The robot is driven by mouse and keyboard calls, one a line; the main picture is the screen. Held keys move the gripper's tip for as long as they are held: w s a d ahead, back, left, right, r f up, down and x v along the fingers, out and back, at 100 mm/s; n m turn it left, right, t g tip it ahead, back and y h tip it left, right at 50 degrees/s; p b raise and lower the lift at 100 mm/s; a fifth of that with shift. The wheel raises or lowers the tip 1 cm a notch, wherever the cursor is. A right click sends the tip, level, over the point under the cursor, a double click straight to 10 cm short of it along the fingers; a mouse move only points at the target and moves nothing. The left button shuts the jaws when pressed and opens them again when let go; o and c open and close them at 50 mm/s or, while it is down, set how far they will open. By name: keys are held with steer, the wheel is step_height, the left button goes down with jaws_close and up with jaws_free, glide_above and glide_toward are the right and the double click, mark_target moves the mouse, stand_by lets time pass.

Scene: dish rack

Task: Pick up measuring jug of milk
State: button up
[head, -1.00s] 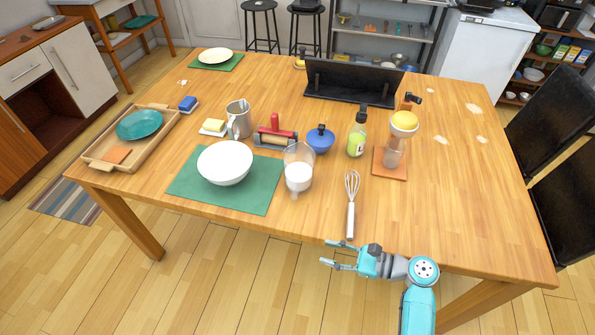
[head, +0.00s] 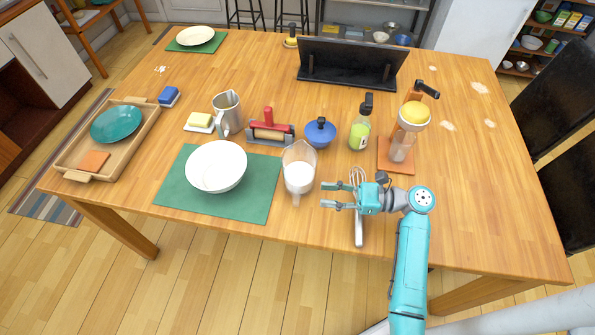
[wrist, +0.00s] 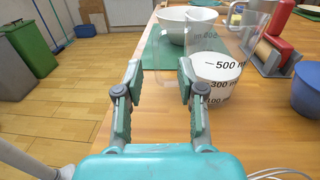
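The measuring jug of milk (head: 299,178) is clear with white milk in its lower part. It stands upright on the wooden table, just right of the green mat, with its handle toward the front edge. My gripper (head: 325,195) is a little to the right of the jug in the head view, open and pointing left toward it. In the wrist view the jug (wrist: 215,70) stands beyond the fingers, slightly right of centre, with volume marks on its side.
A white bowl (head: 216,167) sits on the green mat (head: 258,206) left of the jug. A whisk (head: 359,228) lies under my gripper. A green bottle (head: 359,135) stands behind my gripper.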

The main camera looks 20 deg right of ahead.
mark_target(299, 176)
steer(key=x, duration=0.2)
steer(key=shift+w+a, duration=0.15)
steer(key=shift+a, duration=0.1)
steer(key=shift+s+x, duration=0.15)
steer(key=shift+x, duration=1.15)
steer(key=shift+s+x, duration=0.1)
steer(key=shift+x, duration=1.2)
steer(key=shift+a+f, duration=0.15)
steer(key=shift+f, duration=0.05)
jaws_close()
